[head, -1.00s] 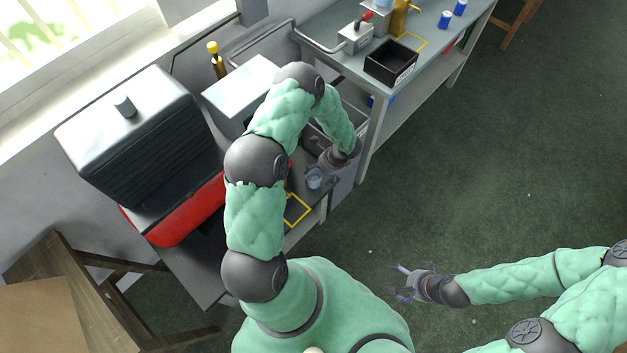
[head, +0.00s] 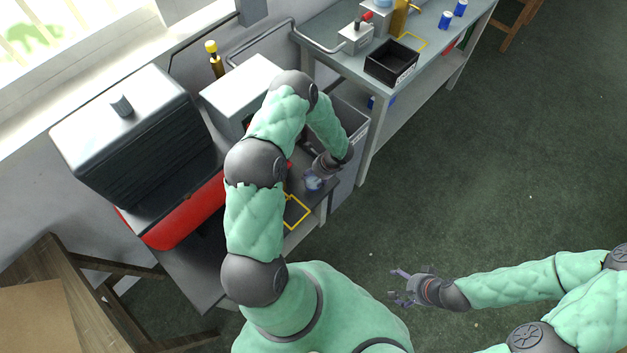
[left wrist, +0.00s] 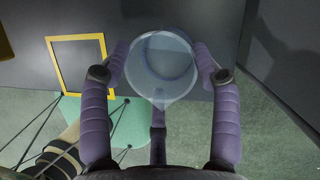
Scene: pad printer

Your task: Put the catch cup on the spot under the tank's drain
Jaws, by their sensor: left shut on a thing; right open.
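The catch cup (head: 314,184) is clear and faintly blue. My left gripper (head: 319,175) is shut on it, near the right end of the dark bench. I cannot tell whether cup and bench touch. The tank's drain is not clearly seen. My right gripper (head: 402,287) is open and empty over the floor.
A black and red machine (head: 140,140) stands on the bench at left. A grey bin (head: 346,115) is partly behind my left arm. The back table (head: 340,25) holds a black tray (head: 391,63), blue cans and another yellow outline (head: 415,40). Green floor lies open at right.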

